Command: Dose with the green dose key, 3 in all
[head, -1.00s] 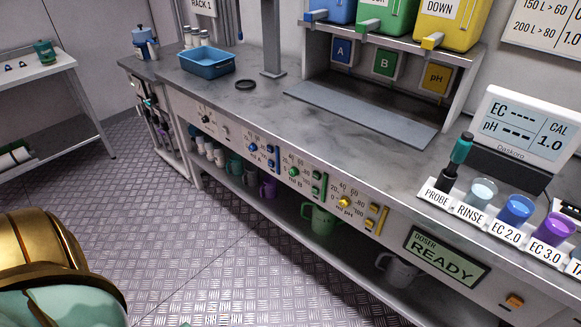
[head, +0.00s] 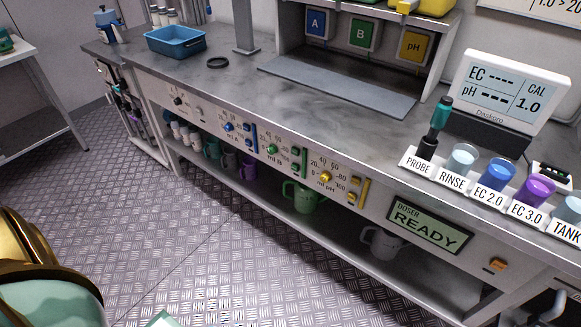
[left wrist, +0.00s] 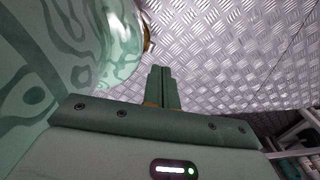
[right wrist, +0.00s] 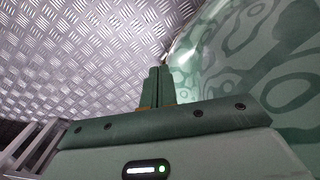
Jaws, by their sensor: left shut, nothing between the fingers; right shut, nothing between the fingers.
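The green dosing section, marked "ml B", is on the bench front in the head view. It has a green dial (head: 272,149) and small green keys (head: 296,154) to its right, beside a green bar. The labels on the keys are too small to read. The doser display (head: 428,225) reads READY. My left gripper (left wrist: 164,74) is shut and empty over the metal floor in the left wrist view. My right gripper (right wrist: 158,74) is likewise shut and empty over the floor. Neither gripper shows in the head view, and both are away from the panel.
A blue dial (head: 228,127) and a yellow dial (head: 326,177) flank the green section. Mugs, including a green jug (head: 303,196), stand on the shelf below. Cups, a probe (head: 434,130) and a meter (head: 510,95) stand at the right. The floor in front is clear.

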